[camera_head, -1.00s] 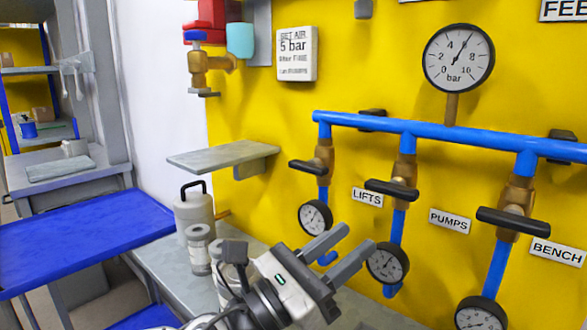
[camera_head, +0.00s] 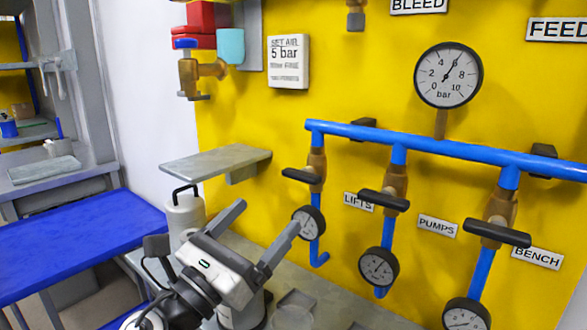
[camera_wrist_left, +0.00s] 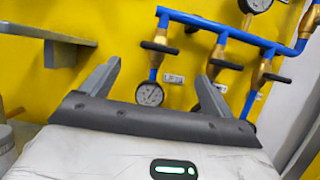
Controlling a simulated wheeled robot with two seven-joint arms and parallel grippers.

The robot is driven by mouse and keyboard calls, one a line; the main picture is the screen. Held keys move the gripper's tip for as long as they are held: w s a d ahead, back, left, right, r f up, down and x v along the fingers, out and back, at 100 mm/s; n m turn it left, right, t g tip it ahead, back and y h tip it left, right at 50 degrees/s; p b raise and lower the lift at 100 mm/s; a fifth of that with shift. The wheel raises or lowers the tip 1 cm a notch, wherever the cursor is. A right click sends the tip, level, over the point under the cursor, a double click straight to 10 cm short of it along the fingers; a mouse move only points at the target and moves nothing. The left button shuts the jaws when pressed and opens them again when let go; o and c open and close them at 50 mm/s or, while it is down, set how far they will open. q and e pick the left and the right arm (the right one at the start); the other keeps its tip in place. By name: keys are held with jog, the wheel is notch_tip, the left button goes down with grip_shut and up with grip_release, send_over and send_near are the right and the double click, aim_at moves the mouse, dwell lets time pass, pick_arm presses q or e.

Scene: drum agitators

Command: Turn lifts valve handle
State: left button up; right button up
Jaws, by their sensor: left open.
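The LIFTS valve handle (camera_head: 301,176) is a dark bar lying crosswise on a brass valve body (camera_head: 316,163), the leftmost of three on the blue manifold. The LIFTS label (camera_head: 359,201) is just right of it. My left gripper (camera_head: 268,216) is open and empty, below and left of the handle in the picture, apart from it. In the left wrist view the handle (camera_wrist_left: 158,47) shows above and between the open fingers (camera_wrist_left: 158,71). The small LIFTS gauge (camera_head: 308,223) is below the valve, close to the right finger in the picture. My right gripper is not in view.
The PUMPS handle (camera_head: 384,199) and BENCH handle (camera_head: 498,234) are to the right. A grey shelf (camera_head: 214,161) juts out above my left gripper. A canister (camera_head: 184,216) stands behind it. A blue table (camera_head: 80,238) is at left.

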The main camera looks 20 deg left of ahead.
aim_at(297, 180)
pick_arm(q)
jog(key=p+x, duration=0.3)
jog(key=x, duration=0.6)
jog(key=shift+w, duration=0.35)
jog(key=shift+r, duration=0.1)
jog(key=shift+c, duration=0.4)
jog(key=c, duration=0.9)
